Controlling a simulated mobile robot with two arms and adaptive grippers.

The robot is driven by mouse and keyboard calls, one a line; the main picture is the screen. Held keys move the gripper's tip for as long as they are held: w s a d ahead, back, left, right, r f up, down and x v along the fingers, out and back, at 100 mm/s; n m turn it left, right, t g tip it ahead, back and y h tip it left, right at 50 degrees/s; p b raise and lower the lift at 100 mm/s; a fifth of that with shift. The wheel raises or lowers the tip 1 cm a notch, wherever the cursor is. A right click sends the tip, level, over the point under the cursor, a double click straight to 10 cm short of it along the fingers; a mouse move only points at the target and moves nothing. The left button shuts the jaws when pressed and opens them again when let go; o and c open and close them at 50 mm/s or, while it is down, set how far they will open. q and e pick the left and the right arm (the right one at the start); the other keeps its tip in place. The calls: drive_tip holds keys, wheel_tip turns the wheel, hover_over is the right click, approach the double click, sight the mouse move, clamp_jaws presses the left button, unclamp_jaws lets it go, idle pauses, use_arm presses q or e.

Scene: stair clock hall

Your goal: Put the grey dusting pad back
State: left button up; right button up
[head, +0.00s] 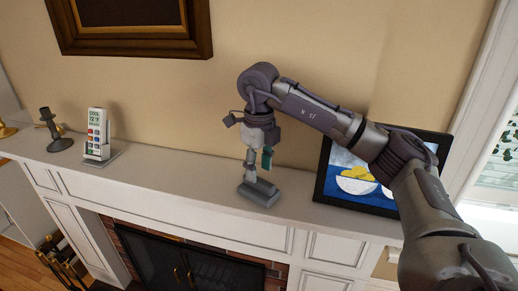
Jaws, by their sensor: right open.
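The grey dusting pad (262,193), a flat dark grey block, lies on the white mantel shelf (190,178) near the middle of the head view. My right gripper (259,168) points down just above it, with its jaws apart. The finger on the left comes down close to the pad's back edge; I cannot tell whether it touches. The finger on the right, with a teal pad, ends above the pad. The gripper hides part of the wall behind it. My left gripper is out of view.
A white remote (97,132) stands upright in a holder on the shelf at left, beside a dark candlestick (55,130). A framed fruit picture (360,180) leans at right, partly behind my right arm. A large frame (133,27) hangs above. The shelf between remote and pad is clear.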

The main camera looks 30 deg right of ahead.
sight(259, 179)
wheel_tip(259, 179, up, 8)
drive_tip(key=shift+r, duration=0.15)
idle(0.6)
